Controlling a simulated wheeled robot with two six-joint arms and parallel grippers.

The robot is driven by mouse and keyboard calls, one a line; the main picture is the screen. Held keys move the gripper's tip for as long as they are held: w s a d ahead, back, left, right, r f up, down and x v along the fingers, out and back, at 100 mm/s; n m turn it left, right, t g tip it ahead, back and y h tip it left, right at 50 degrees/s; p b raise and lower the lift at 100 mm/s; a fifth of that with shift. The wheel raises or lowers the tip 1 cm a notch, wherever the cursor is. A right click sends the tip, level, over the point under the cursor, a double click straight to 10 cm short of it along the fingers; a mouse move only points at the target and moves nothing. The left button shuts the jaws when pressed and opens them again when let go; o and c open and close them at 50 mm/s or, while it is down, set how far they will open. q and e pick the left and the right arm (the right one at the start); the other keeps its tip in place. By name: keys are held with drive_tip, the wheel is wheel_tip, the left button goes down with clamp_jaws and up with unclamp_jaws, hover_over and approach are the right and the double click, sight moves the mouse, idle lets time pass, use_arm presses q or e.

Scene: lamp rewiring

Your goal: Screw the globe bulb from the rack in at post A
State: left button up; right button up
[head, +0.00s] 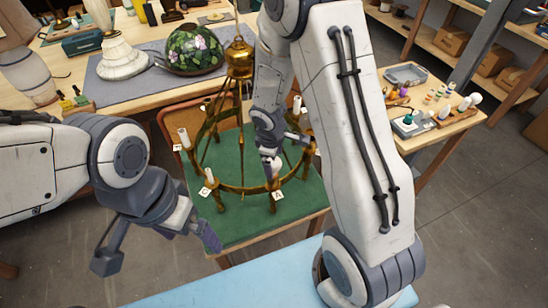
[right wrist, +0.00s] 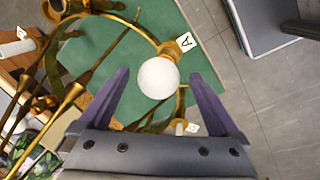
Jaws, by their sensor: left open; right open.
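The white globe bulb (right wrist: 158,78) sits against a brass socket (right wrist: 179,46) beside the tag lettered A in the right wrist view. I cannot tell how deep it is in the thread. My right gripper (right wrist: 160,76) is open, with one purple finger on each side of the bulb and a visible gap to each. In the head view my right gripper (head: 271,166) is over the near side of the brass ring, by tag A (head: 278,195), and largely hides the bulb. My left gripper (head: 207,237) is open and empty, left of the green mat's near corner.
The brass ring frame (head: 240,189) carries other posts with white candle-like sleeves and tag C (head: 205,192). It stands on a green mat (head: 235,228). A side table at right holds a rack (head: 450,113) with bulbs.

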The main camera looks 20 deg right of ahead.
clamp_jaws()
drive_tip(key=shift+f+m+b, duration=0.2)
drive_tip(key=shift+m+b, duration=0.1)
drive_tip(key=shift+b, duration=0.1)
drive_tip(key=m+b, duration=0.3)
drive_tip(key=shift+w+a+f+m+g+h, duration=0.1)
drive_tip(key=shift+a+f+m+g+h, duration=0.1)
drive_tip(key=shift+f+m+g+h, duration=0.15)
drive_tip(key=shift+r+m+g+b, duration=0.25)
drive_tip(key=shift+m+b, duration=0.1)
drive_tip(key=shift+m, duration=0.7)
drive_tip(key=shift+r+m, duration=0.15)
drive_tip(key=shift+m, duration=0.65)
drive_tip(key=shift+a+m+g+b, duration=0.1)
drive_tip(key=shift+m+g+b, duration=0.4)
drive_tip(key=shift+m, duration=0.6)
drive_tip(key=shift+m+b, duration=0.3)
drive_tip(key=shift+m, duration=0.7)
drive_tip(key=m, duration=0.4)
drive_tip(key=shift+a+g, duration=0.15)
drive_tip(key=shift+g, duration=0.25)
